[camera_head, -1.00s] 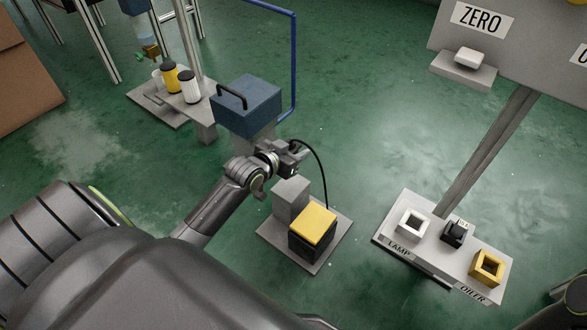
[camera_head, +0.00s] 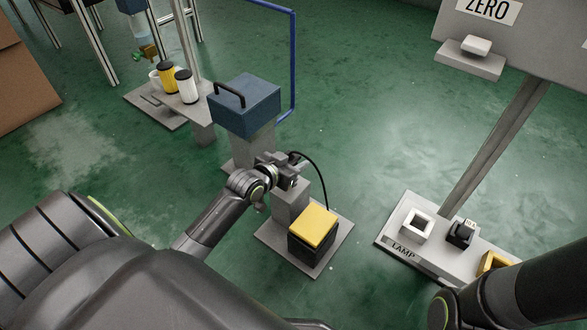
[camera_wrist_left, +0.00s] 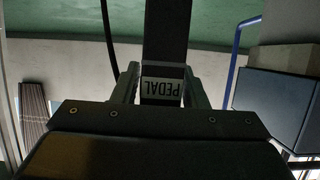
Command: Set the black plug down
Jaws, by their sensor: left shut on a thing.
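My left gripper (camera_head: 294,163) is shut on the black plug, just above or at the top of the grey post (camera_head: 289,207); I cannot tell whether they touch. In the left wrist view the black plug (camera_wrist_left: 165,40) sits between the two fingers, with a white PEDAL label (camera_wrist_left: 161,88) at its near end. A black cable (camera_head: 323,170) curves from the gripper down towards the yellow-topped black pedal box (camera_head: 316,231). My right arm enters at the lower right; its gripper is out of view.
A white board (camera_head: 394,238) at right carries a white socket (camera_head: 416,226), a black labelled block (camera_head: 461,234) and a yellow socket (camera_head: 492,263), partly covered by my right arm. A blue box (camera_head: 247,107) stands behind the left gripper. Green floor lies clear between post and board.

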